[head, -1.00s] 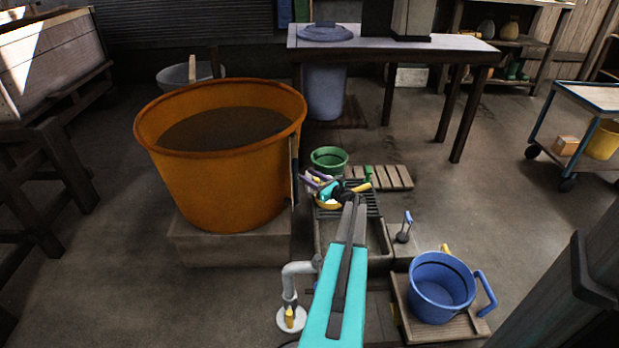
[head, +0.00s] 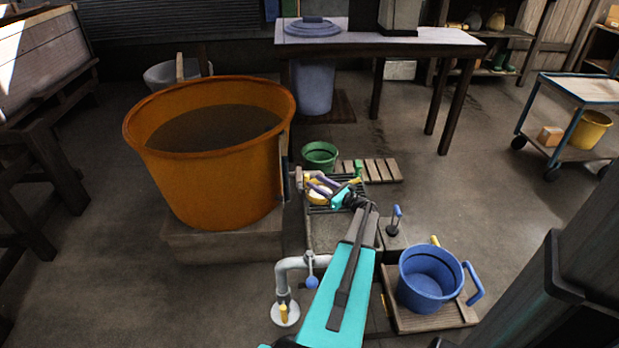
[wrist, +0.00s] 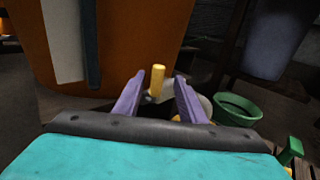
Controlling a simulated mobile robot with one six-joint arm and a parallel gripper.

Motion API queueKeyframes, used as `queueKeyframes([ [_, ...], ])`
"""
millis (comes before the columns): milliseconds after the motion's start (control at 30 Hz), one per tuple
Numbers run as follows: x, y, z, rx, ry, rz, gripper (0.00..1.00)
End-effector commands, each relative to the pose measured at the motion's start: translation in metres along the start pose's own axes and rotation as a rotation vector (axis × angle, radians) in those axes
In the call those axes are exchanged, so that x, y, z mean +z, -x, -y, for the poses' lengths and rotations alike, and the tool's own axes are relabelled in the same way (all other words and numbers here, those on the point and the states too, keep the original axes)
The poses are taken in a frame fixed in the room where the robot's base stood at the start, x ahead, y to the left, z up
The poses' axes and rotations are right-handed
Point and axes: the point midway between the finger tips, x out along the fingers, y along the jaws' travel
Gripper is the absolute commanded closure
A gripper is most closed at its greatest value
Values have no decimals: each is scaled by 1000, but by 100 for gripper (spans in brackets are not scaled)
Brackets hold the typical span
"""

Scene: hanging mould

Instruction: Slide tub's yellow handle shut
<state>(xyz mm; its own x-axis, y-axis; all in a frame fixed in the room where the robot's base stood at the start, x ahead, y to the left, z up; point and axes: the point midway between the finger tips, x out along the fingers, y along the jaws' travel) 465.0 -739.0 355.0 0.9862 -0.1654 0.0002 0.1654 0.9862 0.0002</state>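The large orange tub (head: 215,180) stands on a low block and holds dark liquid. In the wrist view its orange wall (wrist: 150,40) fills the upper part. A yellow handle (wrist: 159,79) stands upright on a pale fitting low by the tub, between my two purple fingers in the picture. My gripper (wrist: 160,88) is open, with a gap on both sides of the handle; I see no contact. In the head view my gripper (head: 318,181) is beside the tub's lower right side, above a slatted grate; the handle is hard to make out there.
A green basin (head: 319,153) stands just behind the gripper. A grey drain pipe with a blue knob (head: 312,283) and a yellow-handled floor fitting (head: 283,312) lie in front. A blue bucket (head: 428,280) stands right on a wooden pallet.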

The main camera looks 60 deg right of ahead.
Motion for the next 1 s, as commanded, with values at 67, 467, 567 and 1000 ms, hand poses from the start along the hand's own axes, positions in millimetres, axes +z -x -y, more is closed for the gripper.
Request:
queueKeyframes([
  [67,2,12,0,-2,0,0,63],
  [467,0,36,0,0,1,0,63],
  [567,0,36,0,0,1,0,63],
  [1000,0,36,0,-1,0,0,63],
])
